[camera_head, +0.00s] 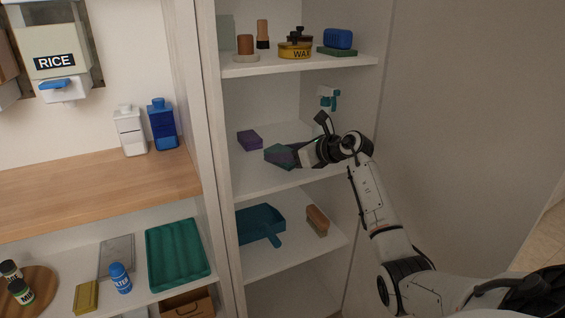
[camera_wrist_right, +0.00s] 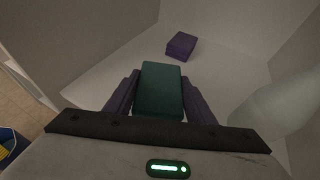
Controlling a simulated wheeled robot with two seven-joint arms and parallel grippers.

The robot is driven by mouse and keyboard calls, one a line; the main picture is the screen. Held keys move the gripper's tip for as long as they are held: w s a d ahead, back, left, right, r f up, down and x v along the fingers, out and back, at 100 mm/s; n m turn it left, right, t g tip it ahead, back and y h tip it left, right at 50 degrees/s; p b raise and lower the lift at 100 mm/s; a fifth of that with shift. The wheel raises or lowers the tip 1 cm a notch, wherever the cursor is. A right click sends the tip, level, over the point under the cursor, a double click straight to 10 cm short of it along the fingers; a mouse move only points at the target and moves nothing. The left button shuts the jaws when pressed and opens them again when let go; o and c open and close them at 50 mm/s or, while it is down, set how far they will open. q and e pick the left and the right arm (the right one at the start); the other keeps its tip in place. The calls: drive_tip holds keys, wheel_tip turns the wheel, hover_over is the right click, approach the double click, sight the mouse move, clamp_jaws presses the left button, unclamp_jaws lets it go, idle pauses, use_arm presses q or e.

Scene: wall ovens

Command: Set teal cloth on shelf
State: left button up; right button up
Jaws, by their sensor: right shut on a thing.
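The teal cloth (camera_head: 279,155) is a folded block held by my right gripper (camera_head: 290,155) over the middle shelf (camera_head: 275,183) of the tall cabinet. In the right wrist view the teal cloth (camera_wrist_right: 160,90) sits between the two purple-grey fingers, which are shut on it. I cannot tell whether the cloth touches the shelf. A purple folded cloth (camera_head: 249,140) lies on the same shelf, further back and to the left; it also shows ahead of the fingers in the right wrist view (camera_wrist_right: 181,46). My left gripper is not in view.
A teal spray bottle (camera_head: 328,97) stands behind my right wrist. The lower shelf holds a teal dustpan (camera_head: 262,225) and a brown brush (camera_head: 317,220). The middle shelf's front left is clear.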

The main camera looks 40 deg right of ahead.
drive_tip(key=shift+f, duration=1.55)
drive_tip(key=shift+f, duration=0.2)
drive_tip(key=o, duration=1.1)
drive_tip(key=shift+r, duration=0.1)
